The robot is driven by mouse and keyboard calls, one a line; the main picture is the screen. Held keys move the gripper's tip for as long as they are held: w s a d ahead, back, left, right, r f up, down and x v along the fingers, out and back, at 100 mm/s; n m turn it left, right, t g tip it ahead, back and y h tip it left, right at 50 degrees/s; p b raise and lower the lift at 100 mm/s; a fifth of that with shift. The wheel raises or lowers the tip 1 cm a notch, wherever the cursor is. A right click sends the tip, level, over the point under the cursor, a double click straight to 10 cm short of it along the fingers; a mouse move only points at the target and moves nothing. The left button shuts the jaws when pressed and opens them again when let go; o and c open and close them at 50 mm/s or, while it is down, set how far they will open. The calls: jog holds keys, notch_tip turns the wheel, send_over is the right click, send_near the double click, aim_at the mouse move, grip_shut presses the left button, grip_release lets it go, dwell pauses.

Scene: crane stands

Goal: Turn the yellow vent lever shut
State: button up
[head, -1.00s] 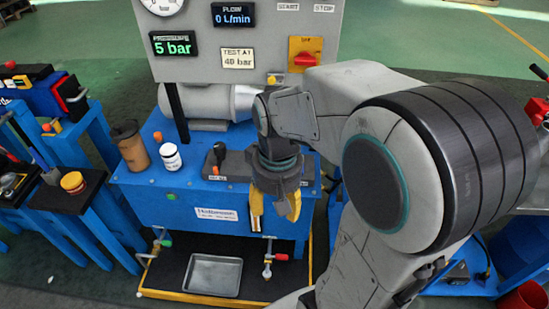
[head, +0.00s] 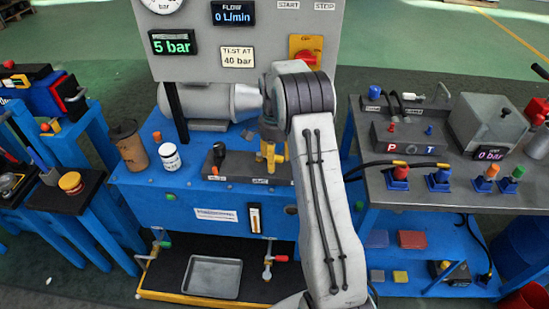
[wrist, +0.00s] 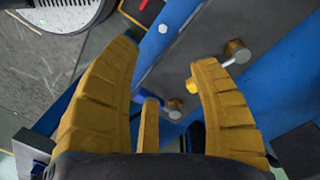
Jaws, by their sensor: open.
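My gripper (head: 271,155) is open, its yellow fingers pointing down over the dark grey block (head: 238,166) on the blue bench. In the wrist view the gripper's two ribbed yellow fingers (wrist: 165,52) stand wide apart. In the head view I cannot separate the lever from the yellow fingers, and my arm hides part of that area.
A brown cup (head: 130,148) and a white jar (head: 170,157) stand left on the bench. A black-knobbed lever (head: 219,152) rises from the block. The gauge panel (head: 205,70) stands behind. A grey table (head: 440,185) with several fittings is at right.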

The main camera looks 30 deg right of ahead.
jog(key=w+m, duration=0.1)
jog(key=m, duration=0.1)
jog(key=w+d+m, duration=0.2)
jog(key=m, duration=0.1)
jog(key=shift+w+f+m, duration=0.2)
jog(key=shift+w+m, duration=0.1)
jog(key=shift+w, duration=0.1)
jog(key=m, duration=0.2)
jog(key=w+r+m, duration=0.1)
jog(key=m, duration=0.1)
jog(key=w+d+m, duration=0.1)
jog(key=m, duration=0.2)
jog(key=shift+r+t, duration=0.25)
jog(key=shift+t, duration=0.15)
jog(key=shift+f+b, duration=0.45)
jog(key=shift+f, duration=3.15)
grip_shut()
